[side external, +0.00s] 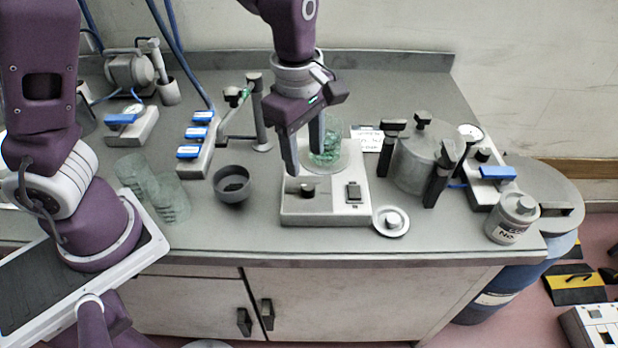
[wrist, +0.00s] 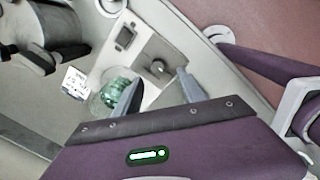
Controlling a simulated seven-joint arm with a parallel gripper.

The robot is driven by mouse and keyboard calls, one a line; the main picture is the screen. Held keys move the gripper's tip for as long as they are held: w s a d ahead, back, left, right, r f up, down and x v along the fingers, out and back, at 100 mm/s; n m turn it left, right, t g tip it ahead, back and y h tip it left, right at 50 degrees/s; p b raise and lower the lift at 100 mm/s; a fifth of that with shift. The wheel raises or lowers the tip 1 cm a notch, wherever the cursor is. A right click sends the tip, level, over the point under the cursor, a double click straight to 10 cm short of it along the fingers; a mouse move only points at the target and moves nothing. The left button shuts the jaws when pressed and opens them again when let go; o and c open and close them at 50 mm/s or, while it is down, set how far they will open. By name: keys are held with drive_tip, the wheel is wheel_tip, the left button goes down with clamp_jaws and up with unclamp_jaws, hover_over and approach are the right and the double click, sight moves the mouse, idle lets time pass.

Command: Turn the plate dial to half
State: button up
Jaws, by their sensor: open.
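The plate (side external: 325,213) is a white box on the counter with a dark dial (side external: 307,190) on its front panel and a rocker switch (side external: 354,192) to the right. The dial's pointer is too small to read.
A lidded grey pot (side external: 415,165) with black clamps, a round lid (side external: 391,222) and a labelled jar (side external: 512,218) stand to the right. The counter's front edge is close.

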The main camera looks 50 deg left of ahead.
sight(309, 186)
drive_tip(key=shift+n, duration=0.4)
drive_tip(key=f, duration=0.5)
drive_tip(key=w+f, duration=0.1)
drive_tip(key=f, duration=0.2)
drive_tip(key=shift+f, duration=0.15)
clamp_jaws()
